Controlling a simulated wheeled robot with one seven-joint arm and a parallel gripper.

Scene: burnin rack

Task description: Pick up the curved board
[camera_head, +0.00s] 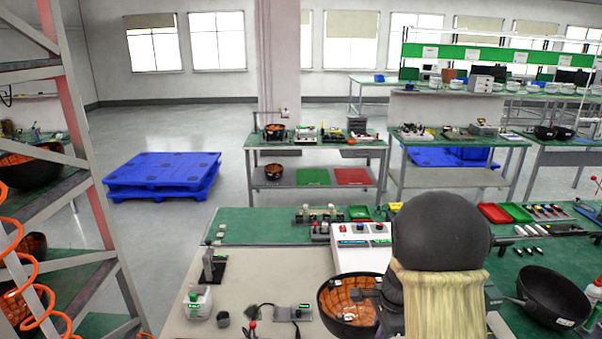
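A dark bowl-shaped piece with an orange, grid-patterned inside (335,301) sits on the pale bench mat at the bottom centre. It looks like the curved board, though I cannot be sure. A large dark rounded shape with a pale yellow part below it stands just right of it and hides its right side. A small dark grey part, perhaps my gripper (368,296), reaches over the bowl's right rim. Its fingers cannot be made out, and I cannot tell whether it touches the bowl.
A white control box (360,240) stands behind the bowl. A black bowl (552,297) lies at the right. A metal rack (75,180) holds similar orange-lined bowls. Blue pallets (163,175) lie on open floor.

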